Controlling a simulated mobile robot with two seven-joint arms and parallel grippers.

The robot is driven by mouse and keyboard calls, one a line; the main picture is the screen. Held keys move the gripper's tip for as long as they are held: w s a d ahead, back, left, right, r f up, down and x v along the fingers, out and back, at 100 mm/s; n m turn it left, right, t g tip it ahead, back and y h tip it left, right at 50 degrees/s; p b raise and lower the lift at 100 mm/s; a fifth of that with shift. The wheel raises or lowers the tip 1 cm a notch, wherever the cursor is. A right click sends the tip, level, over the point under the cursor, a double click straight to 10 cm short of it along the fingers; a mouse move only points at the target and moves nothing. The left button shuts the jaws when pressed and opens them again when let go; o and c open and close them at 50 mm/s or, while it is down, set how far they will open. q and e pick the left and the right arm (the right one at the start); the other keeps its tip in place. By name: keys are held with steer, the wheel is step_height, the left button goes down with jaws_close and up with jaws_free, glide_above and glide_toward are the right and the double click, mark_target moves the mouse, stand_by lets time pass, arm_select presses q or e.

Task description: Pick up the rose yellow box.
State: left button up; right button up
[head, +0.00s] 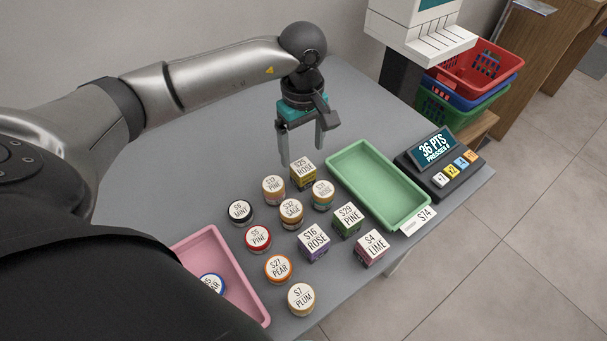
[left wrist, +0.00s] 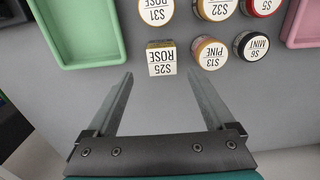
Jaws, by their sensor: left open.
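The rose yellow box (head: 302,180), with a white top reading "S25 ROSE" and yellow sides, stands on the grey counter at the back of the group of goods. It also shows in the left wrist view (left wrist: 161,60), upright, just beyond and between my fingertips. My left gripper (head: 302,152) is open and empty, its fingers pointing down behind the box in the head view. The same fingers (left wrist: 160,76) are spread wide in the left wrist view, apart from the box. My right gripper is in neither view.
Jars stand close by: a pine jar (head: 273,190), a sage jar (head: 291,214) and a rose jar (head: 322,195). A green tray (head: 337,169) lies to the right, a pink tray (head: 238,268) at the front left. A purple rose box (head: 313,242) stands nearer. The counter's back left is clear.

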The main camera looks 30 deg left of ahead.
mark_target(303, 166)
arm_select(q)
steer(key=f, duration=0.5)
steer(key=f+b, duration=0.1)
steer(key=f, duration=0.1)
steer(key=shift+s+d+f, duration=0.2)
steer(key=shift+s+f, duration=0.05)
steer(key=shift+f, duration=0.1)
jaws_close()
stand_by(0.4)
